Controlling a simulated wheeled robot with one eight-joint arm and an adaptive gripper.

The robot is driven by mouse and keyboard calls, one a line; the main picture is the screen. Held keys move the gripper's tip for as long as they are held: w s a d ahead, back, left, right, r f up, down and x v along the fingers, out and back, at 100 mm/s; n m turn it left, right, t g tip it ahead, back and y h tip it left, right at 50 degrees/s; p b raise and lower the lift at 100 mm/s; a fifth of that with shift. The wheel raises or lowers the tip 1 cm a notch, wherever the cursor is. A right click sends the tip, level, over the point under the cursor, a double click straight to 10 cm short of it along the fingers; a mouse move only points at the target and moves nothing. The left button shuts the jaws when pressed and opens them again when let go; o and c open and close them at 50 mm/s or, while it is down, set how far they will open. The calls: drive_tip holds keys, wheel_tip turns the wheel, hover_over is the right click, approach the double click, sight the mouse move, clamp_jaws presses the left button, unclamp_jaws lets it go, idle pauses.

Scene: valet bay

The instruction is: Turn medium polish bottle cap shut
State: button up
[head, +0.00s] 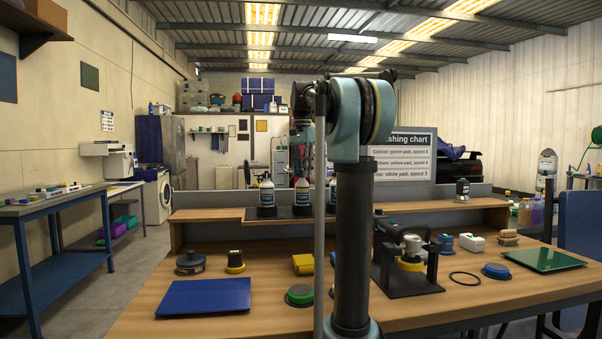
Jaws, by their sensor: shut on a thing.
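Three dark-bodied bottles with pale labels stand in a dark rack (284,212) on the raised shelf. They are the left bottle (266,194), the middle bottle (302,196) and the right bottle (332,194), which is partly hidden by my arm. The labels are too small to read, so I cannot tell by text which is the medium polish. My gripper (302,174) points down from above the middle bottle and is shut on its cap. The cap is hidden by the fingers, and its turn cannot be seen. The middle bottle stands upright.
My arm blocks the centre of the view. On the bench lie a blue mat (204,297), a green pad (299,295), a yellow block (303,264), a polisher in a black stand (410,262) and a green tray (544,260). A polishing chart (405,155) stands behind.

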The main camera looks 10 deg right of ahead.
idle(0.4)
drive_tip(key=o, duration=1.1)
wheel_tip(320, 180, up, 12)
idle(0.4)
